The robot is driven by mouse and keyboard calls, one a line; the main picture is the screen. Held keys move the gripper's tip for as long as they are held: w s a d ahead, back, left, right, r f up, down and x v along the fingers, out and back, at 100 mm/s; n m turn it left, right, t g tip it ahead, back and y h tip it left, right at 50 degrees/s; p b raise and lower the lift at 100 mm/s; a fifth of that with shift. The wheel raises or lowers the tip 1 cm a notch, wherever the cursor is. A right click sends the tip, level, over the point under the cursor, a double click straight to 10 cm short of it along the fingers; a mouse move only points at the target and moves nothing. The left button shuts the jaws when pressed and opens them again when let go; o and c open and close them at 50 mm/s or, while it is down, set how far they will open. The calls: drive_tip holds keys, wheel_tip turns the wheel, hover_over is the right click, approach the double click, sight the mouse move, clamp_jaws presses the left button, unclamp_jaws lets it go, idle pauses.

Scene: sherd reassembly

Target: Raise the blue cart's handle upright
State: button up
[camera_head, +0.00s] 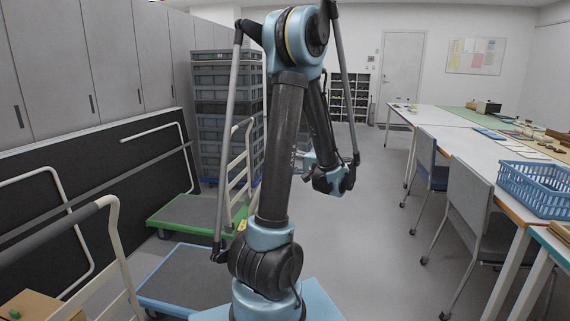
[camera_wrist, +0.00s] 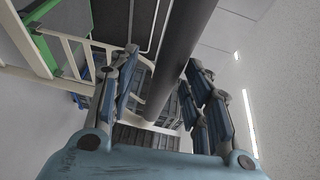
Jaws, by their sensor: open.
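The blue cart (camera_head: 190,272) stands on the floor at the lower left in the head view. Its grey deck has a blue rim, and its right part is hidden behind my arm. I cannot tell for sure which handle belongs to it. My gripper (camera_head: 332,180) hangs in mid-air right of my arm's column in the head view, apart from the carts. In the wrist view my gripper (camera_wrist: 163,68) has its fingers spread, with no object held; a dark arm link passes across behind them.
A green cart (camera_head: 185,212) stands behind the blue one, near a cream ladder-like handle (camera_head: 240,170). Another cream handle (camera_head: 118,240) rises at the left front. Stacked crates (camera_head: 225,110) stand behind. Tables (camera_head: 480,150) and chairs (camera_head: 475,210) line the right. The middle floor (camera_head: 375,230) is clear.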

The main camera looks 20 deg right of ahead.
drive_tip(key=v, duration=1.1)
drive_tip(key=shift+s, duration=0.2)
